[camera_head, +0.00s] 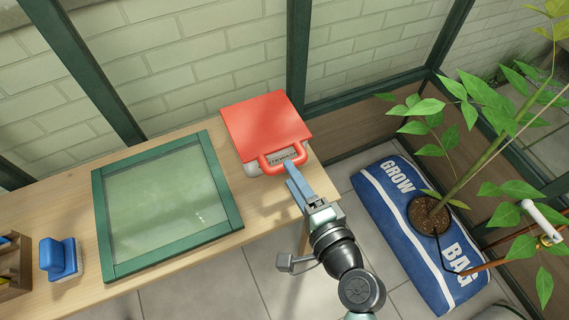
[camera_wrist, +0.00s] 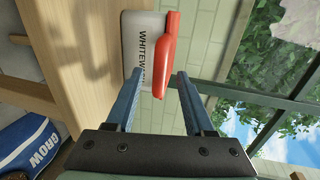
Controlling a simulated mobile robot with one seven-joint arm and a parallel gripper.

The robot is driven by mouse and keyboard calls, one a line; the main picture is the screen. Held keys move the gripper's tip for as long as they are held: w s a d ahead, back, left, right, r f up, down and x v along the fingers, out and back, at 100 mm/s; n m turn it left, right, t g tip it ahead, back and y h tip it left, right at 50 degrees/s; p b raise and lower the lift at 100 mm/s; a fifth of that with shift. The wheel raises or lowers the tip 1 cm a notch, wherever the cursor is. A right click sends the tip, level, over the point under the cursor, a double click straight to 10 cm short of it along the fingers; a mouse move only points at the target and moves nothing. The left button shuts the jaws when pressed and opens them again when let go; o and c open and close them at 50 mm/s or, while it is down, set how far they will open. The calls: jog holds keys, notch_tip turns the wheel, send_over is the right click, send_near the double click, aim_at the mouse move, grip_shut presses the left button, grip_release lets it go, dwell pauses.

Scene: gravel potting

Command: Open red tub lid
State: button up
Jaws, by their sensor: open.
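The red tub lid (camera_head: 266,122) lies flat over a pale tub (camera_head: 251,168) near the right end of the wooden bench and looks closed. A red loop handle (camera_head: 270,165) sticks out from its front edge. In the wrist view, the tub (camera_wrist: 140,40) shows dark lettering starting "WHITEW", and the red lid with its handle (camera_wrist: 166,60) is seen edge-on. My gripper (camera_head: 289,170) is at the front of the handle. In the wrist view, my gripper (camera_wrist: 157,82) has its blue fingers apart, with the handle's end between them. I cannot tell whether either finger touches it.
A green-framed glass pane (camera_head: 165,205) lies on the bench (camera_head: 50,208) left of the tub. A blue-handled brush (camera_head: 60,258) stands further left. A blue grow bag (camera_head: 415,225) with a leafy plant (camera_head: 480,160) is on the floor at right. A brick wall stands behind.

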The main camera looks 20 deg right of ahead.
jog(key=shift+x, duration=2.2)
grip_shut()
